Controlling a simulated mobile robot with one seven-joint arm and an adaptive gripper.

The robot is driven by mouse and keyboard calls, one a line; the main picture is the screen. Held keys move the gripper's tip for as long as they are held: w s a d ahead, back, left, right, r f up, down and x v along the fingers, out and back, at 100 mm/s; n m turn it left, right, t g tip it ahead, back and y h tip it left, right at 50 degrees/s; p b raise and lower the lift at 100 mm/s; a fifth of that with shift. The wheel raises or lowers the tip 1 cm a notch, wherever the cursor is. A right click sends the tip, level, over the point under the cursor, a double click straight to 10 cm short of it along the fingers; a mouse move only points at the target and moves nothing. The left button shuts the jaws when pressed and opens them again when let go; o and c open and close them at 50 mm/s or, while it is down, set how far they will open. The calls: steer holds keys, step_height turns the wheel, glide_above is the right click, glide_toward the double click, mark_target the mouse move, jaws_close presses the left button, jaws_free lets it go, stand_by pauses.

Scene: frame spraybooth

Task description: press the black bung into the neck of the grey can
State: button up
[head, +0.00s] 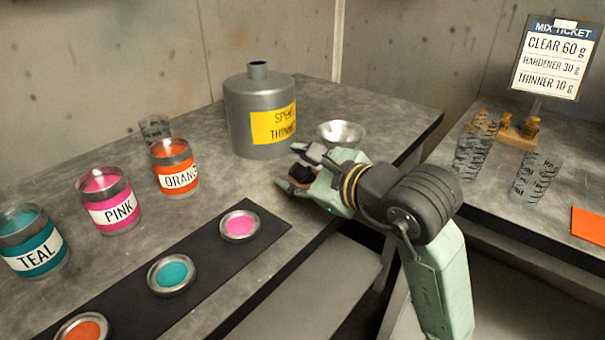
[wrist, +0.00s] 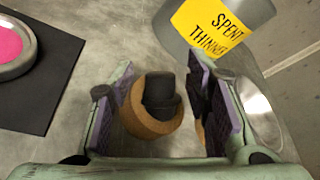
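The grey can (head: 250,118) with a yellow SPENT THINNER label stands upright on the bench; its narrow neck (head: 259,71) on top shows no bung in it. The can's lower part also shows at the top of the wrist view (wrist: 245,12). The black bung (wrist: 160,92) sits in a brown ring (wrist: 150,125) in the wrist view. My gripper (wrist: 168,85) is open with its purple pads on either side of the bung; a gap shows between bung and right pad. In the head view my gripper (head: 294,168) is low, in front of the can, partly hiding the bung.
A metal bowl (head: 341,132) stands right of the can, close to my gripper. An orange tin (head: 174,167), a pink tin (head: 108,202) and a teal tin (head: 32,242) stand left. A black mat (head: 208,248) carries paint lids. A side bench holds glasses and a mix ticket.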

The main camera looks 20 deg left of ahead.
steer(key=shift+s+f, duration=0.1)
steer(key=c, duration=0.9)
steer(key=shift+o, duration=0.2)
steer(key=shift+a, duration=0.1)
